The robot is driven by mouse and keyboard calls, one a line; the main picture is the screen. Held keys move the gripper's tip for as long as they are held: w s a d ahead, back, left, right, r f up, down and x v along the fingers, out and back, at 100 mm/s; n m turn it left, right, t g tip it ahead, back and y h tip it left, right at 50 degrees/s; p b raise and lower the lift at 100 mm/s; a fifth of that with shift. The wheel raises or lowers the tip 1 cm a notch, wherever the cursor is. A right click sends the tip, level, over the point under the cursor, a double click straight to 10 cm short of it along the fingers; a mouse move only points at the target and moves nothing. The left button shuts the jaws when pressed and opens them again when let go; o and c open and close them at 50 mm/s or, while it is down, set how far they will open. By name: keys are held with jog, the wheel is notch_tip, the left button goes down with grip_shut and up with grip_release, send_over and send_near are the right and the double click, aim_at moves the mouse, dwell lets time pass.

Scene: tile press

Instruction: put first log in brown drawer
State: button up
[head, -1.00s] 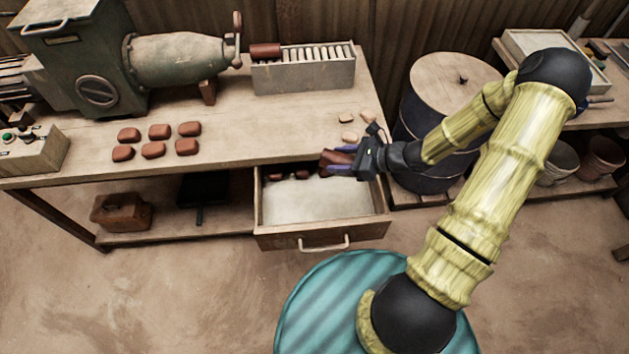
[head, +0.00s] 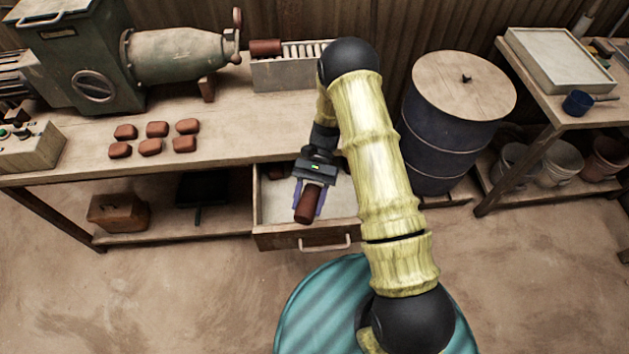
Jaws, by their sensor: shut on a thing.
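My gripper (head: 307,208), with purple fingers, points down and is shut on a reddish-brown clay log (head: 306,206). It holds the log over the open brown drawer (head: 285,241), in front of the bench. The log appears to be above the drawer floor; the exact gap cannot be told. Another reddish-brown log (head: 265,47) lies at the left end of the roller rack. A dark brown piece (head: 277,172) lies at the back of the drawer. My arm hides the drawer's right part and part of the rack.
Several brown clay pieces (head: 150,147) lie on the bench (head: 230,130) at left. The green press (head: 85,60) stands behind them. A blue drum (head: 440,140) stands to the right. A wooden box (head: 117,212) sits on the lower shelf.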

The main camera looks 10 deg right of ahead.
aim_at(316, 203)
jog(key=n+h, duration=0.2)
jog(key=f+n+g+h, duration=0.1)
jog(key=n+h, duration=0.1)
jog(key=h, duration=0.1)
jog(key=shift+s+d+f+n+b, duration=0.1)
jog(key=shift+s+d+n+b, duration=0.1)
jog(key=shift+n+b, duration=0.15)
jog(key=n+h, duration=0.1)
jog(key=d+n+h+b, duration=0.1)
jog(key=n+h, duration=0.1)
jog(key=w+f+n+t+h, duration=0.1)
jog(key=n+h, duration=0.1)
jog(key=shift+d, duration=0.3)
jog(key=w+d+f+n+t+h+b, duration=0.4)
jog(key=w+d+n+t+h+b, duration=0.3)
jog(key=d+n+t+b, duration=0.3)
jog(key=n+t, duration=0.1)
jog(key=n, duration=0.1)
jog(key=shift+w+n, duration=0.35)
jog(key=shift+w, duration=0.05)
jog(key=shift+f, duration=0.15)
notch_tip(316, 203, down, 6)
jog(key=shift+b, duration=0.55)
jog(key=shift+f+b, duration=0.4)
jog(key=shift+f, duration=1.5)
